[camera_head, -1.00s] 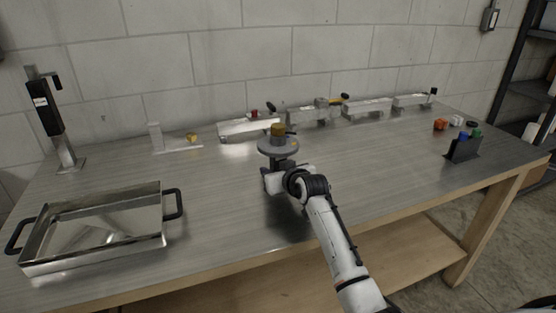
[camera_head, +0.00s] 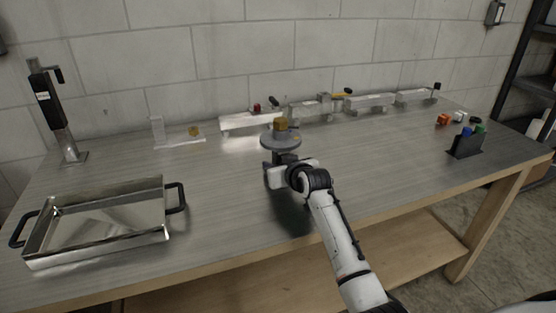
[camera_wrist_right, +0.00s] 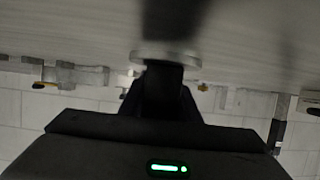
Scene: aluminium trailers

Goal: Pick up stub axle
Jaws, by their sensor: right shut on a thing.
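The stub axle, a round grey disc (camera_head: 268,142) with a brass-coloured block (camera_head: 281,125) on top, is near the middle of the workbench. My right gripper (camera_head: 284,156) reaches it from the front and is shut on it, just under the disc. In the right wrist view, the disc's pale edge (camera_wrist_right: 165,57) shows at the tips of the dark fingers (camera_wrist_right: 164,80). The fingers hide its lower part, and I cannot tell whether it touches the bench. My left gripper is not in view.
The metal workbench (camera_head: 215,205) has free room around my right arm. A steel tray (camera_head: 108,240) with black handles is at the left front. A black post (camera_head: 46,100) stands behind it. Several aluminium bars (camera_head: 250,121) line the back. A dark holder (camera_head: 466,147) is at the right.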

